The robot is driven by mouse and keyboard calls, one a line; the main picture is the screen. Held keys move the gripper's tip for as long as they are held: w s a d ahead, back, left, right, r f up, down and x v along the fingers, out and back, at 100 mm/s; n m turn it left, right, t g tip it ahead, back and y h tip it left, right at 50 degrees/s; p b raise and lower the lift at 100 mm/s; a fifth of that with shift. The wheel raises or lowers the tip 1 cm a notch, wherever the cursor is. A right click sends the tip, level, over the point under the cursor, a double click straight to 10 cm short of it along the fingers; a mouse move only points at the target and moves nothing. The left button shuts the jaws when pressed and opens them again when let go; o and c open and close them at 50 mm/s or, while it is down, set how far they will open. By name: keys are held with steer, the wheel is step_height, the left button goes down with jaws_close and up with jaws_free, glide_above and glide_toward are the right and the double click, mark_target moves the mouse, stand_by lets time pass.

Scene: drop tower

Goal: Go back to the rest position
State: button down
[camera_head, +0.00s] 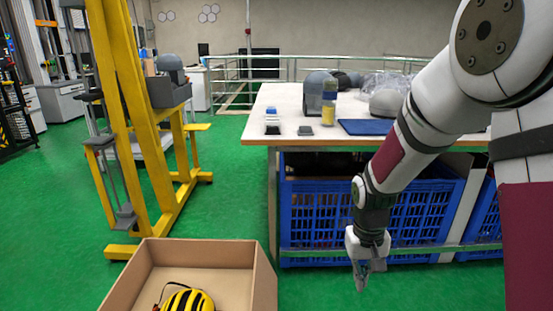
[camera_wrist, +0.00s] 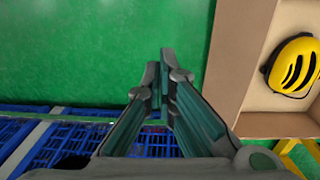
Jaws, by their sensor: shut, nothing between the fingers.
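My gripper (camera_head: 366,272) hangs pointing down at the end of my arm, in front of the blue crates under the table in the head view. In the wrist view, my gripper (camera_wrist: 160,72) has its fingers together over green floor, with nothing between them. A yellow and black helmet (camera_head: 188,299) lies in an open cardboard box (camera_head: 205,253) at the bottom of the head view, left of my gripper and apart from it. The helmet (camera_wrist: 294,66) and the box (camera_wrist: 233,62) also show at the right of the wrist view.
A white table (camera_head: 285,98) holds a grey helmet form (camera_head: 321,91), a bottle (camera_head: 329,108) and a dark blue mat (camera_head: 366,127). Blue crates (camera_head: 330,217) stand beneath it. A yellow drop tower frame (camera_head: 128,100) stands at the left.

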steer(key=s+r, duration=1.3)
steer(key=r, duration=0.2)
steer(key=s+r, duration=0.2)
steer(key=s, duration=0.8)
steer(key=s+r, duration=0.2)
steer(key=s, duration=0.7)
step_height(320, 180, up, 34)
steer(key=t+p, duration=0.4)
steer(key=p, duration=2.8)
steer(key=shift+s+a+y, duration=0.15)
steer(key=shift+s+y, duration=0.15)
steer(key=shift+s, duration=0.05)
